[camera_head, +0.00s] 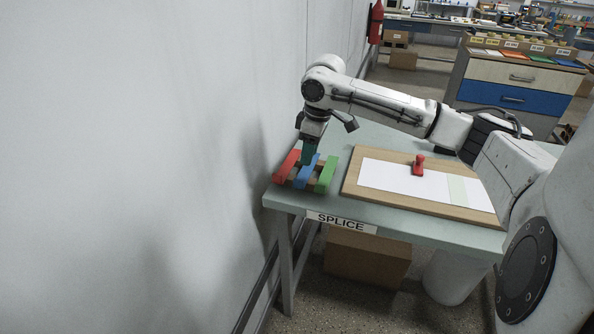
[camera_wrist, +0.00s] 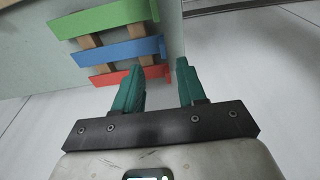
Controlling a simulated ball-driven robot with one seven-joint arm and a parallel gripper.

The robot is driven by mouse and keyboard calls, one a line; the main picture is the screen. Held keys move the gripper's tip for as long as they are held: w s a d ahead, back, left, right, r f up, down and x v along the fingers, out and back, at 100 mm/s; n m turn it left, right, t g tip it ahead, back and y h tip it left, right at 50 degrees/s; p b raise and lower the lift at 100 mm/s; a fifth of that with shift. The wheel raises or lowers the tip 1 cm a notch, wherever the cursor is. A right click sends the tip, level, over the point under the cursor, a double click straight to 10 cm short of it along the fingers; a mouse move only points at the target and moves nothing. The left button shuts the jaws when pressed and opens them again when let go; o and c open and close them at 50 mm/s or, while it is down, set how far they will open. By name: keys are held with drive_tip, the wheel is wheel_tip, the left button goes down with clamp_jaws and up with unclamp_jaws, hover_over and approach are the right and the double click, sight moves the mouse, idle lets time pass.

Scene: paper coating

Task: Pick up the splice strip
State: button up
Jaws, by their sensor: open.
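Three coloured strips, which I take to be the splice strips, lie side by side across wooden bars at the table's left end. They are a red strip (camera_head: 287,166), a blue strip (camera_head: 306,175) and a green strip (camera_head: 326,174). In the wrist view the red strip (camera_wrist: 120,77) is nearest my gripper, then the blue strip (camera_wrist: 118,60) and the green strip (camera_wrist: 105,18). My gripper (camera_head: 308,158) points down over the rack with teal fingers. In the wrist view my gripper (camera_wrist: 160,66) is open, with the red strip's right end showing between its fingertips. Contact cannot be told.
The table (camera_head: 400,230) carries a SPLICE label (camera_head: 341,222). A wooden board (camera_head: 470,212) with white paper (camera_head: 400,181), a pale green patch and a red-handled tool (camera_head: 418,165) lies right of the strips. The wall (camera_head: 150,150) stands close on the left. A cardboard box (camera_head: 368,258) sits underneath.

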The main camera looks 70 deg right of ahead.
sight(299, 177)
drive_tip(key=w+f, duration=0.1)
drive_tip(key=f, duration=0.5)
drive_tip(key=w+f+p, duration=0.1)
drive_tip(key=f, duration=0.1)
drive_tip(key=shift+w+a+f, duration=0.2)
drive_tip(key=shift+w+f, duration=0.15)
drive_tip(key=shift+f, duration=0.45)
clamp_jaws()
